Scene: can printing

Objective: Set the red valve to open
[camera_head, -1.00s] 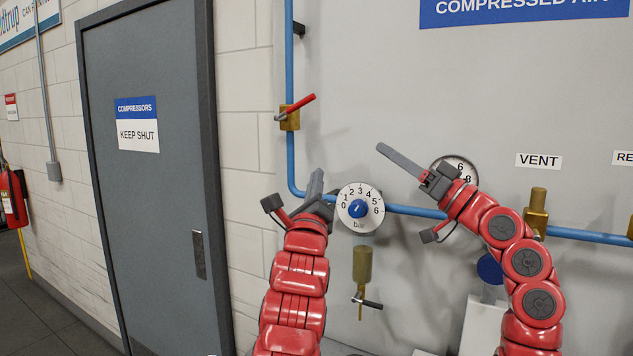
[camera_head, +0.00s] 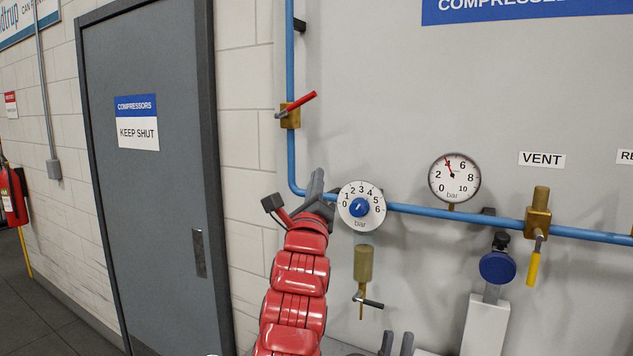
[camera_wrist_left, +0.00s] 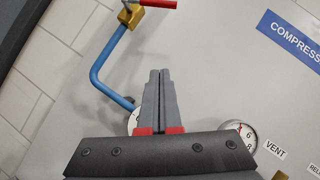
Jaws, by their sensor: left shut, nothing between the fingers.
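The red valve (camera_head: 290,119) is a brass body on the vertical blue pipe. Its red lever (camera_head: 301,104) points up and to the right, across the pipe rather than along it. It also shows at the top of the left wrist view (camera_wrist_left: 155,4). My left gripper (camera_head: 317,183) is below the valve, near the pipe's bend and beside the regulator dial. Its fingers are shut together and empty, apart from the valve, as the left wrist view shows (camera_wrist_left: 158,85). My right gripper (camera_head: 397,343) shows only as two dark tips at the bottom edge; the rest is hidden.
A regulator dial with a blue knob (camera_head: 359,207) is right of my left gripper. A brass filter (camera_head: 363,263) hangs below it. Further right are a pressure gauge (camera_head: 454,178), a yellow-handled vent valve (camera_head: 537,215) and a blue disc (camera_head: 497,268). The wall around the red lever is clear.

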